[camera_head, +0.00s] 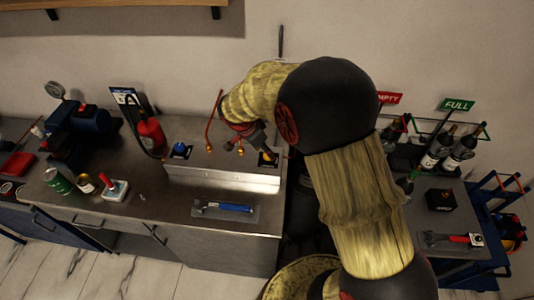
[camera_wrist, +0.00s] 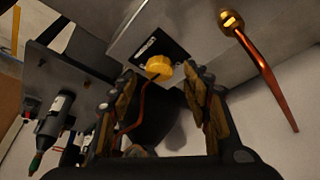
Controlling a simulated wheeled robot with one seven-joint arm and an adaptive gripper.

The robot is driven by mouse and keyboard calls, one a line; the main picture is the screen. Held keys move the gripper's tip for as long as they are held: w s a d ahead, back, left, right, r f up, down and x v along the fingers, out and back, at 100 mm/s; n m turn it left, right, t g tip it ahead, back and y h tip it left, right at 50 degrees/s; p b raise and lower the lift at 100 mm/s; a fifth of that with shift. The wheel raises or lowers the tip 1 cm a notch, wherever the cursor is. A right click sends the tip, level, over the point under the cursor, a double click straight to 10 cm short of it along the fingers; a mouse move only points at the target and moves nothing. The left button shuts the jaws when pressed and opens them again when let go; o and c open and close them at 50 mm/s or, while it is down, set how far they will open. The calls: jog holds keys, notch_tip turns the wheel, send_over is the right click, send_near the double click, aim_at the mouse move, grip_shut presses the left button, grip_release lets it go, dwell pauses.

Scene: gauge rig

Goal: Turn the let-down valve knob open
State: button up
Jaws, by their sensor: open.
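A yellow knob (camera_wrist: 159,66) sits on a grey panel beside a black label (camera_wrist: 148,44) too small to read. It shows between and just beyond the fingertips of my gripper (camera_wrist: 157,85) in the wrist view. My gripper is open, with one finger to each side of the knob, and I see no grip on it. In the head view my gripper (camera_head: 264,150) is over the right end of the rig's metal panel (camera_head: 225,181), and it partly hides the knob there. A blue knob (camera_head: 180,150) on a black plate is at the panel's left end.
Copper tubes (camera_head: 214,115) rise from brass fittings near my gripper; one fitting (camera_wrist: 231,22) shows close by in the wrist view. A red extinguisher-like cylinder (camera_head: 150,136) stands left. A blue-handled tool (camera_head: 228,208) lies in front. A side table (camera_head: 445,195) with bottles is at right.

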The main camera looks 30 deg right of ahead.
jog(key=shift+x, duration=1.3)
jog(key=shift+c, duration=0.9)
jog(key=c, duration=1)
